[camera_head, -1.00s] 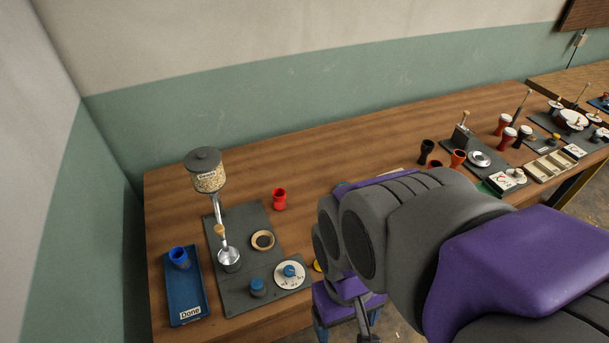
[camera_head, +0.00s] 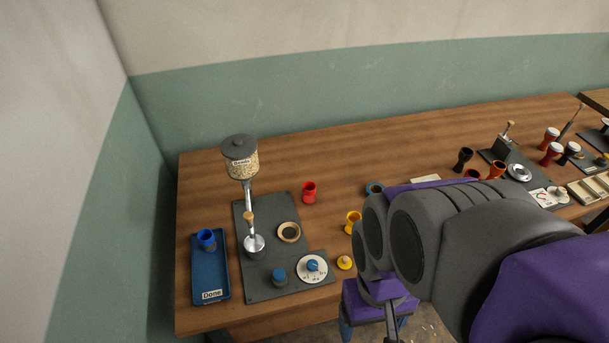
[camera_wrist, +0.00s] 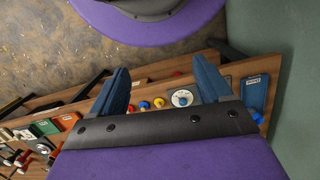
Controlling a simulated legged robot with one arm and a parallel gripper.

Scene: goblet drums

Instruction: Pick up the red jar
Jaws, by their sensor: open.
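I cannot tell for sure whether the red jar shows in the wrist view.
A grain dispenser (camera_head: 240,158) stands left of the red jar. A blue tray marked Done (camera_head: 210,284) holds a blue jar (camera_head: 207,239). A yellow jar (camera_head: 353,222) and yellow knob (camera_head: 344,262) stand by my arm. More drums and tools fill the right side.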

